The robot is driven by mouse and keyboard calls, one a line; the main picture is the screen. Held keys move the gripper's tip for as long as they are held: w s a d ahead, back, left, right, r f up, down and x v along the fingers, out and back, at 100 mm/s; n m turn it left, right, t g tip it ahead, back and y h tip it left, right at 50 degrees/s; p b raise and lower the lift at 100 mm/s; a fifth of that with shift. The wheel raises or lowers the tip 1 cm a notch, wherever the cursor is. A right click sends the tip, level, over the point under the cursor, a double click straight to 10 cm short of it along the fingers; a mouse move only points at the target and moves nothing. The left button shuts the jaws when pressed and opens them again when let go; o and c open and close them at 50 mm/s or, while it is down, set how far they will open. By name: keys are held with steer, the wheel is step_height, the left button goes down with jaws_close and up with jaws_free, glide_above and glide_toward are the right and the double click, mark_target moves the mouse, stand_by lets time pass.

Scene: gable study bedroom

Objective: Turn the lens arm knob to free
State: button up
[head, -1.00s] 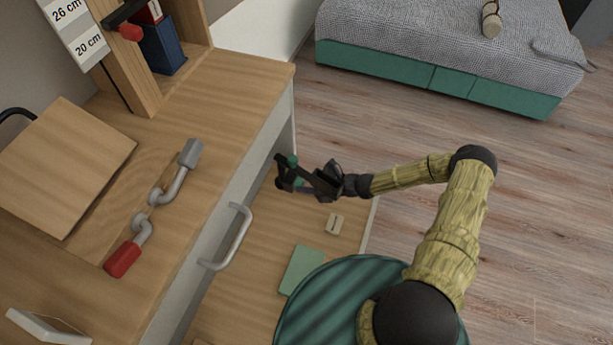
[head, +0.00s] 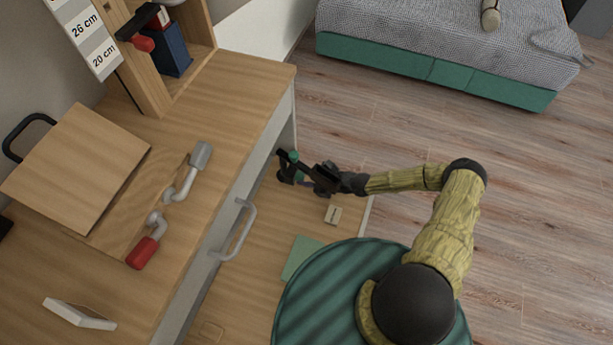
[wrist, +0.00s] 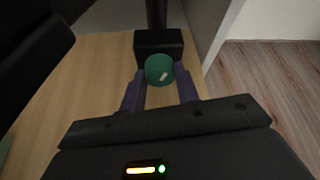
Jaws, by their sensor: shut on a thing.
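The lens arm knob is a round green knob (wrist: 159,69) with a short white mark, which slants up to the right in the wrist view. It sits in front of a black block (wrist: 158,44) with a dark post rising behind it. My gripper (wrist: 160,88) has one purple-grey finger on each side of the knob and is shut on it. I cannot read any free marking.
The desk (head: 245,88) holds a tilted wooden board (head: 75,165), a grey-ended hook (head: 200,157) and a red-handled hook (head: 143,252). The drawer handle (head: 238,230) sticks out. A small beige block (head: 333,215) and a green pad (head: 300,255) lie below. Floor at right is clear up to the bed (head: 430,70).

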steer(key=o, duration=0.7)
steer(key=p+v, duration=0.3)
steer(key=v, duration=1.4)
steer(key=shift+s+d+r, duration=0.1)
steer(key=shift+s+d, duration=0.05)
